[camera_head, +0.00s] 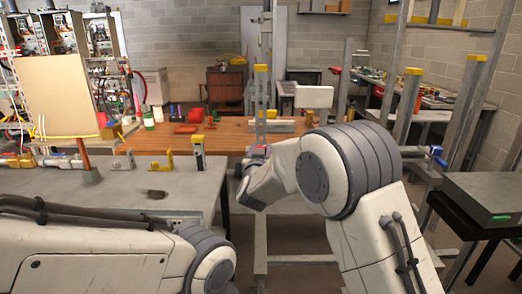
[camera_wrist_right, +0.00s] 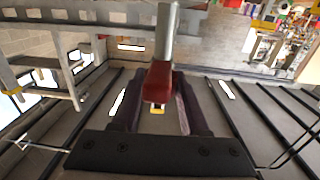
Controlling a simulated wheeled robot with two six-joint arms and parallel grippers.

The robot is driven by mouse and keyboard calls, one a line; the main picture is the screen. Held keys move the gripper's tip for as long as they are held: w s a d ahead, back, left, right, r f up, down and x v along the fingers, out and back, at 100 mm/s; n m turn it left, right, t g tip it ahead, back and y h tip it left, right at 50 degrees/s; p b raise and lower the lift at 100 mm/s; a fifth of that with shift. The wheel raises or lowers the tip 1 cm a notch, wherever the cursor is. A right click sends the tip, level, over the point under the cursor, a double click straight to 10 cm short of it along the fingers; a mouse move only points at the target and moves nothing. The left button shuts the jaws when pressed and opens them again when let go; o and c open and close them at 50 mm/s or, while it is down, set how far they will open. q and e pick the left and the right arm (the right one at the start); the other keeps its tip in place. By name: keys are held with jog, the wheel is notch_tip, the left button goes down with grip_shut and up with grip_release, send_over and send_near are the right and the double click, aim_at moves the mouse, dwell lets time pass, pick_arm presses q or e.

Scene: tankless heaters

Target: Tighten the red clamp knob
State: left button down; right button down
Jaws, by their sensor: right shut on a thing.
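The red clamp knob (camera_wrist_right: 158,84) shows in the right wrist view as a dark red block on the end of a grey rod (camera_wrist_right: 167,35). My right gripper (camera_wrist_right: 156,100) has its two dark fingers on either side of the knob, shut on it. In the head view my right gripper (camera_head: 250,168) is small and mostly behind my own arm, beside the right end of the grey table.
The grey table (camera_head: 140,190) holds yellow and metal clamps (camera_head: 198,150) along its far side. A wooden workbench (camera_head: 220,135) stands behind it. Metal posts (camera_head: 408,100) with yellow caps rise at the right. A dark slab-topped stand (camera_head: 485,195) is at the far right.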

jog(key=h+p, duration=0.1)
jog(key=m+h, duration=0.1)
jog(key=m+h+p, duration=0.1)
jog(key=shift+a+r+g+h+p, duration=0.15)
jog(key=shift+r+g+h+p, duration=0.1)
jog(key=shift+g+h+p, duration=0.1)
jog(key=shift+m+g+h+p, duration=0.55)
jog(key=shift+m+h+p, duration=0.65)
jog(key=shift+h, duration=0.35)
jog(key=shift+f, duration=0.1)
jog(key=shift+c, duration=2.1)
grip_release()
jog(key=shift+d, duration=0.2)
jog(key=b+v, duration=0.2)
jog(key=v, duration=0.8)
jog(key=shift+a, duration=0.2)
jog(key=shift+s, duration=0.2)
